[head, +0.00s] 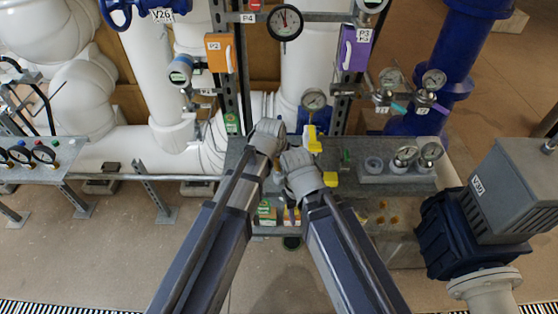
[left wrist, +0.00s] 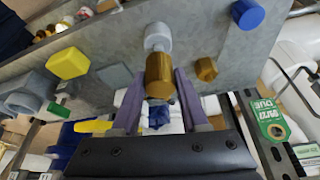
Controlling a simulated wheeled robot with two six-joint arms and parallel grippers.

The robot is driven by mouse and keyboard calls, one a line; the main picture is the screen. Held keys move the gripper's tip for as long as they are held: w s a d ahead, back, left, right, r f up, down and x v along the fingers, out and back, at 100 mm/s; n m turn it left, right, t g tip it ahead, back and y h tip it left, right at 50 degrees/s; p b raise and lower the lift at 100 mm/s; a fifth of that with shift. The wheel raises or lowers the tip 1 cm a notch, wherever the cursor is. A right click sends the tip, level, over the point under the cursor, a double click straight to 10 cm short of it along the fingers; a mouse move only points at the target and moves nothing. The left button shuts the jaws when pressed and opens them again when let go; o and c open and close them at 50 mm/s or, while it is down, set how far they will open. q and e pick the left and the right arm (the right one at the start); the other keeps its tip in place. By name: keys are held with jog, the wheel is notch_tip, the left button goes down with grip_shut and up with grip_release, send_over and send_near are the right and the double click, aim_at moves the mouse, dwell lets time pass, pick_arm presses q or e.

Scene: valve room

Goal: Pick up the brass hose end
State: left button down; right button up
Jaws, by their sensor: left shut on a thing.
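In the left wrist view the brass hose end (left wrist: 159,76) is a short brass cylinder between the two purple fingers of my left gripper (left wrist: 160,84). The fingers are shut on it, one on each side. A pale grey round piece (left wrist: 157,38) lies in line just beyond it; I cannot tell whether they are joined. In the head view both my wrists reach over the grey bench (head: 350,190) and hide the hose end. My right gripper's fingers cannot be made out there.
In the left wrist view a second brass piece (left wrist: 206,69), a blue knob (left wrist: 247,14) and a yellow block (left wrist: 68,63) are close by. In the head view a gauge block (head: 398,170) stands right of my wrists, and a grey-blue valve actuator (head: 500,195) farther right. Pipes fill the back.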

pick_arm(q)
notch_tip(320, 180, up, 7)
jog(key=p, duration=0.5)
jog(key=shift+p, duration=0.4)
jog(key=shift+f, duration=0.1)
jog(key=c, duration=1)
grip_release()
jog(key=c, duration=0.5)
jog(key=shift+c, duration=0.2)
jog(key=shift+s, duration=0.1)
